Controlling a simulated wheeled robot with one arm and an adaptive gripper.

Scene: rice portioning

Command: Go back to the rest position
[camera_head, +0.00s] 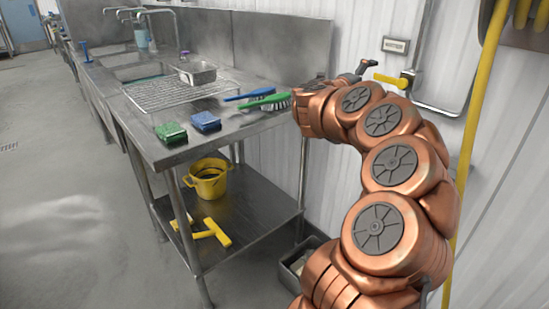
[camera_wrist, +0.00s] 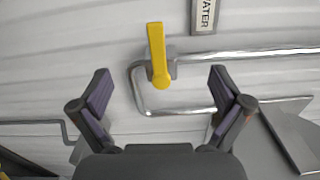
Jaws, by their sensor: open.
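My gripper (camera_wrist: 165,105) shows in the wrist view with its two fingers spread wide apart and nothing between them. It faces the white wall, where a yellow valve handle (camera_wrist: 157,55) on a metal pipe (camera_wrist: 230,58) lies beyond the fingertips. In the head view my copper-coloured arm curves up from the bottom right, and its end points toward the wall beside the counter. The gripper's fingers are mostly hidden there behind my arm. The yellow valve handle (camera_head: 392,81) also shows there, just right of the top of my arm.
A steel sink counter (camera_head: 150,148) runs along the wall at left. Blue and green brushes (camera_head: 265,103), sponges (camera_head: 206,121) and a metal pan (camera_head: 196,73) sit on it. A yellow bucket (camera_head: 209,178) stands on the lower shelf. A yellow hose (camera_head: 468,150) hangs at right. Floor at left is clear.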

